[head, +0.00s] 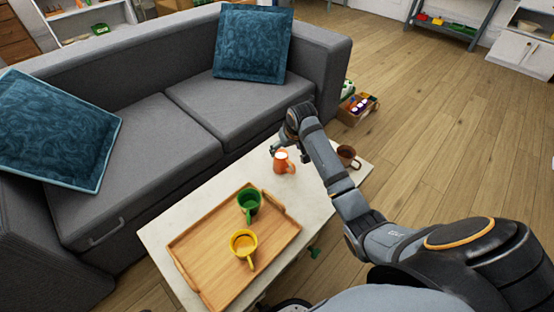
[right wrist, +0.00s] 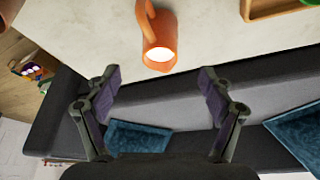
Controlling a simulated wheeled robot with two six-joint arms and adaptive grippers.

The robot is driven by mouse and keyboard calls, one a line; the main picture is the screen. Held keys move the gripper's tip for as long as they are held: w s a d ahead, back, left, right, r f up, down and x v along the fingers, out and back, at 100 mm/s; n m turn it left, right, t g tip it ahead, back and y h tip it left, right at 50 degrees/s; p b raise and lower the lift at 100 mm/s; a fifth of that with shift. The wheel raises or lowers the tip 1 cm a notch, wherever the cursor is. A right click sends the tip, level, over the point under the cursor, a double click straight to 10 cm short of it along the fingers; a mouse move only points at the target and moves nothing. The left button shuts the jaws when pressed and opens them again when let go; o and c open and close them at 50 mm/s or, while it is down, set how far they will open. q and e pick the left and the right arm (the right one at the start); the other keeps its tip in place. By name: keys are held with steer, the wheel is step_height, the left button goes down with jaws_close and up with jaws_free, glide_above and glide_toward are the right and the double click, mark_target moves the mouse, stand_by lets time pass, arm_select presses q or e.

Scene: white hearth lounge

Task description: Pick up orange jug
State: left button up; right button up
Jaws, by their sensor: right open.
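The orange jug (head: 283,165) stands on the pale coffee table (head: 335,205), near the table's sofa-side edge. My right gripper (head: 276,148) is at the jug's sofa side, just beside it. In the right wrist view the jug (right wrist: 158,36) lies ahead of my open right gripper (right wrist: 160,76), roughly centred between the two fingertips and a little beyond them. The jug's handle points away from the gripper, and its bright opening shows. The fingers do not appear to touch it. My left gripper is not in view.
A wooden tray (head: 209,259) on the table holds a green mug (head: 249,203) and a yellow mug (head: 243,246). A brown mug (head: 346,156) stands at the table's far end, beyond my right arm. A grey sofa (head: 150,135) with blue cushions (head: 252,43) runs alongside the table.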

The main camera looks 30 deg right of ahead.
mark_target(282, 159)
steer(key=b+x, duration=0.2)
steer(key=x, duration=0.2)
steer(key=shift+f, duration=0.45)
steer(key=b+x, duration=0.2)
steer(key=x, duration=0.2)
steer(key=shift+f+b, duration=0.2)
steer(key=shift+b, duration=0.15)
steer(key=shift+w+f, duration=0.15)
steer(key=shift+f, duration=0.2)
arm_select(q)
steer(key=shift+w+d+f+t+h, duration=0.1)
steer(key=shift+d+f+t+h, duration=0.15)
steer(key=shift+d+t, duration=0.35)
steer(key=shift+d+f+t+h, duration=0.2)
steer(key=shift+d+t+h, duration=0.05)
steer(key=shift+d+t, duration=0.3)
arm_select(e)
steer(key=shift+r, duration=0.1)
